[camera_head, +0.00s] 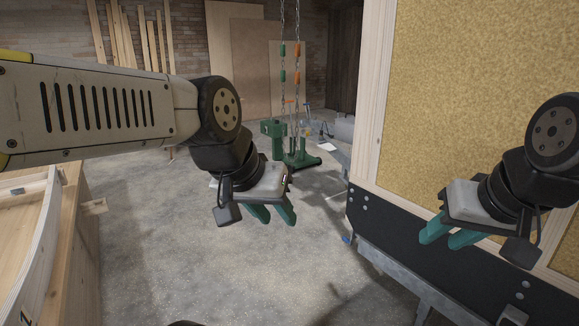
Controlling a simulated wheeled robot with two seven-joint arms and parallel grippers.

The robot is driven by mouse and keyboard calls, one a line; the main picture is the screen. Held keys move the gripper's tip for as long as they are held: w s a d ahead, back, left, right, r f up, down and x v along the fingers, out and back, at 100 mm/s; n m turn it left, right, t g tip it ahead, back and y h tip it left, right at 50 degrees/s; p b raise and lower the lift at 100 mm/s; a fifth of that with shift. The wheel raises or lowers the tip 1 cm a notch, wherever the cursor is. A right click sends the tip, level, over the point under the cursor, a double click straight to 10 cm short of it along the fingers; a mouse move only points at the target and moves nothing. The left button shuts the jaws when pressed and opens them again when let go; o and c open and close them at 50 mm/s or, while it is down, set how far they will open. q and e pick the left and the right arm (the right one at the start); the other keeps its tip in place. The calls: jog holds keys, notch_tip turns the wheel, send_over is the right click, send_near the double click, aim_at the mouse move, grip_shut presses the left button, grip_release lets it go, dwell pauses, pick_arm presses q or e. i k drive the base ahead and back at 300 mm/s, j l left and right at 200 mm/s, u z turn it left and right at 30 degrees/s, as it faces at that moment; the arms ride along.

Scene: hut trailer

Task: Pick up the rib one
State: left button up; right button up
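A pale curved wooden piece (42,262), which may be the rib, stands at the lower left on a wooden bench or box and is cut off by the picture edge. A dark mark shows near its bottom end. My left gripper (274,217) has teal fingers set apart with nothing between them, and hangs over open floor well to the right of the wooden piece. My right gripper (440,240) also has its teal fingers apart and empty, in front of the trailer wall at the right, far from the wooden piece.
The trailer wall (470,100) with its pale wood frame and dark lower beam (430,250) fills the right side. A green hoist base (300,160) with hanging chains stands behind. Planks and boards (235,50) lean at the back. The concrete floor (160,250) in the middle is clear.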

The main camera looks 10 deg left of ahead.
aim_at(23, 305)
jog(key=i+j+u, duration=0.1)
jog(key=i+u, duration=0.25)
jog(key=u, duration=0.15)
jog(key=i+u, duration=0.3)
jog(key=u, duration=0.15)
jog(key=i+l+u, duration=0.15)
jog(key=i+u, duration=0.2)
jog(key=u, duration=0.15)
jog(key=i+j+u, duration=0.4)
jog(key=i+u, duration=0.15)
jog(key=i, duration=0.15)
jog(key=i+j+z, duration=0.1)
jog(key=i+j, duration=0.35)
